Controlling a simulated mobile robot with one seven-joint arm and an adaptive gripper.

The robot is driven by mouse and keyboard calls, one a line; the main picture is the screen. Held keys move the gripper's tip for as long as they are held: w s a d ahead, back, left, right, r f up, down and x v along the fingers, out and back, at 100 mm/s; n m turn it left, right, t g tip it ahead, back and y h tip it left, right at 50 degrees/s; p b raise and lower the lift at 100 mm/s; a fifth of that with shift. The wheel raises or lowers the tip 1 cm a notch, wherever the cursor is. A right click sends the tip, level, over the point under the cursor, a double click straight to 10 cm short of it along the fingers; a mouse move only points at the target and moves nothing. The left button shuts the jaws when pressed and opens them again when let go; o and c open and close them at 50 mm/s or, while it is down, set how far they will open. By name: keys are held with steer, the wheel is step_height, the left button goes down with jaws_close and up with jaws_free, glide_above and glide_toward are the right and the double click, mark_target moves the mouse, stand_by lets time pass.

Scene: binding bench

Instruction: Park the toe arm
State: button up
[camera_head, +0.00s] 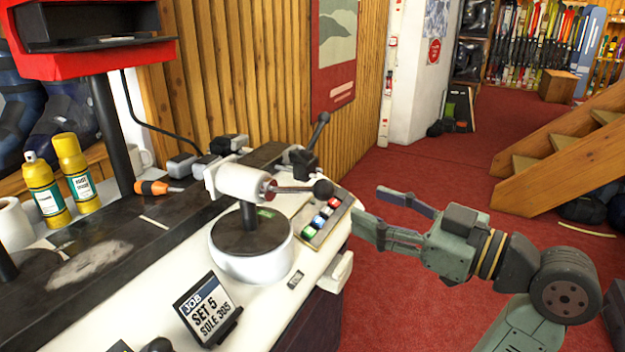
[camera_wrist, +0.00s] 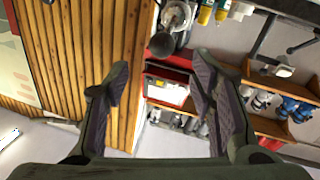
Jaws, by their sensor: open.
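A white cylindrical head (camera_head: 238,182) sits on a short dark post above a round white base with a black top (camera_head: 250,262). A thin metal arm reaches right from it and ends in a black ball knob (camera_head: 323,187); I take this to be the toe arm. In the wrist view a dark ball (camera_wrist: 161,45) shows between and beyond the fingertips, with the pale head behind it.
A button panel (camera_head: 323,218) lies below the knob. Another black lever (camera_head: 318,130) rises behind it. A job card (camera_head: 207,308) stands at the front, and yellow spray cans (camera_head: 73,170) stand at left. A slatted wall (camera_head: 250,70) closes the back. Red floor is open at right.

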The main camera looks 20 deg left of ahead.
mark_target(333, 193)
steer(key=p+x, duration=0.2)
steer(key=x, duration=0.8)
steer(key=shift+s+a, duration=0.1)
steer(key=shift+a, duration=0.05)
jaws_close()
stand_by(0.4)
